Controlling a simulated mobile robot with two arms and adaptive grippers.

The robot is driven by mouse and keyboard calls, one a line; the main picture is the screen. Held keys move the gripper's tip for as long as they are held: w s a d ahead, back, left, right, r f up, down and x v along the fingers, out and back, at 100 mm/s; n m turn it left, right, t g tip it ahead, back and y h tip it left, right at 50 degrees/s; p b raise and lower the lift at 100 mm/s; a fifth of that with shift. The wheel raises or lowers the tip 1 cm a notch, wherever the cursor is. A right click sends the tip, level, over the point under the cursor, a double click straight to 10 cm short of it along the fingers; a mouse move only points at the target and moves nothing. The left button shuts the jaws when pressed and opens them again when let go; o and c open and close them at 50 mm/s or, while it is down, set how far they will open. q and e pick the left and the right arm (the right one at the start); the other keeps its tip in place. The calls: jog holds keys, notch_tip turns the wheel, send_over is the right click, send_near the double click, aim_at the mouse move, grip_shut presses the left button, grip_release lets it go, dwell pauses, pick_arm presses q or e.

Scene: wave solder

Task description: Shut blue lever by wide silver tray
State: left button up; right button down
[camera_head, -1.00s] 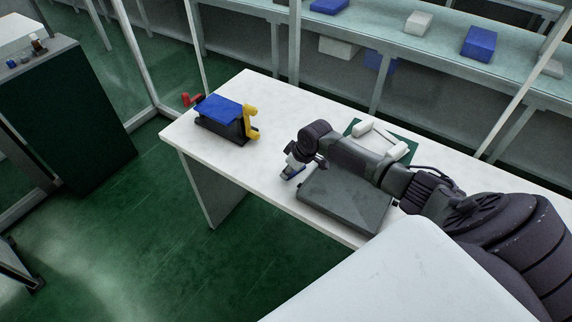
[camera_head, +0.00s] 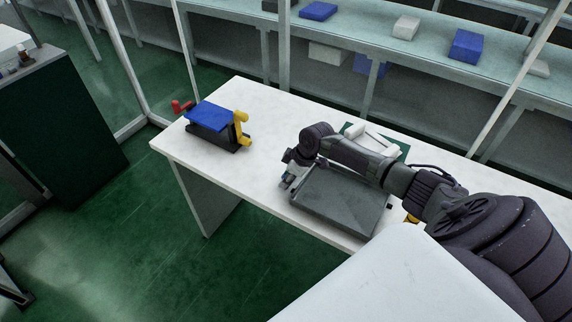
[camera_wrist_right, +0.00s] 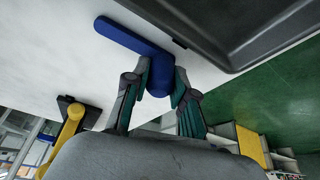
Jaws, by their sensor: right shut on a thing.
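The wide tray (camera_head: 345,200) looks dark grey and lies on the white table, below my right forearm; its rim (camera_wrist_right: 240,55) shows at the upper right of the wrist view. The blue lever (camera_wrist_right: 130,35) is a bent bar beside this tray, its long arm reaching to the upper left. My right gripper (camera_wrist_right: 156,88) is shut on the lever's rounded end, one finger on each side. In the head view, my right gripper (camera_head: 290,172) is at the tray's left end, and the lever is mostly hidden there. My left gripper is not in view.
A blue-topped device (camera_head: 210,116) with a red handle (camera_head: 180,106) and a yellow lever (camera_head: 241,129) stands at the table's far left. A green board with white parts (camera_head: 372,138) lies behind the tray. Bare table lies between device and tray.

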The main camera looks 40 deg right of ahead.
jog(key=c, duration=0.9)
grip_release()
jog(key=shift+c, duration=0.2)
jog(key=v, duration=1.2)
